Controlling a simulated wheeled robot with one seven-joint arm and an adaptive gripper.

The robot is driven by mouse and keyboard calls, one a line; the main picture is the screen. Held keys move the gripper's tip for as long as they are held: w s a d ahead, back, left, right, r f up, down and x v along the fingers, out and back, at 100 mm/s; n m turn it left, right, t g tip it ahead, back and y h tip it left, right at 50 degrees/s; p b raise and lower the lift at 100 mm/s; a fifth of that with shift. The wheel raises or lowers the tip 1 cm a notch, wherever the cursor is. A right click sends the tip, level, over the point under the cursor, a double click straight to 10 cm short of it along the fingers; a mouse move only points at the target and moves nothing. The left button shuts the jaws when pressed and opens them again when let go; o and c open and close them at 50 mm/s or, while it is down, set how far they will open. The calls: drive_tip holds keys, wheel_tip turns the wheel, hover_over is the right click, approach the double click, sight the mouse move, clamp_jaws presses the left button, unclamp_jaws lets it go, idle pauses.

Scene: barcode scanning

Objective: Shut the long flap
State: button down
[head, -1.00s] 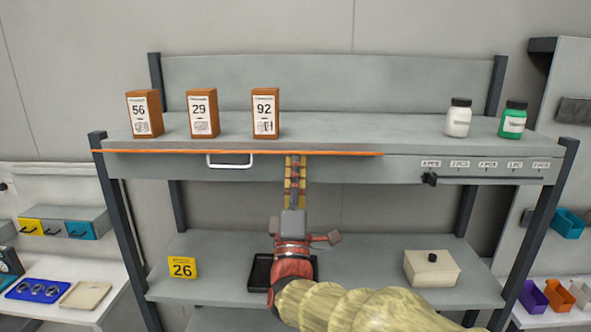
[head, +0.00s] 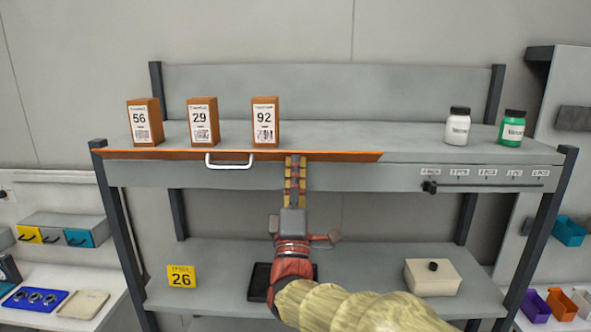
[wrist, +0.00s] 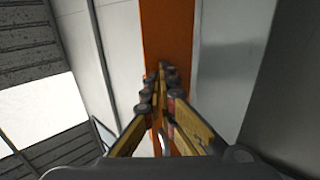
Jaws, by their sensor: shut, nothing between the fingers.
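The long flap (head: 180,155) is a thin orange strip along the left and middle of the upper shelf's front edge. A white handle (head: 229,166) is on it. Its orange face shows as a narrow band, so it looks tilted rather than hanging down; how far it stands from shut I cannot tell. My gripper (head: 295,157) is shut and empty, with its fingertips at the flap's edge, right of the handle. In the wrist view the fingertips (wrist: 158,80) lie over the orange strip (wrist: 166,35); whether they touch it is unclear.
Several things stand on the upper shelf: boxes marked 56 (head: 145,122), 29 (head: 203,121) and 92 (head: 264,122), a white bottle (head: 458,126) and a green one (head: 512,128). A slider (head: 430,187) sits on the right front. Below are a black tray (head: 258,282) and a lidded box (head: 433,277).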

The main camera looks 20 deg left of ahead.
drive_tip(key=shift+w+r, duration=0.35)
drive_tip(key=shift+w, duration=0.05)
drive_tip(key=shift+w+a, duration=0.1)
drive_tip(key=shift+w+a+r, duration=0.1)
drive_tip(key=shift+w+r, duration=0.2)
drive_tip(key=shift+w, duration=0.15)
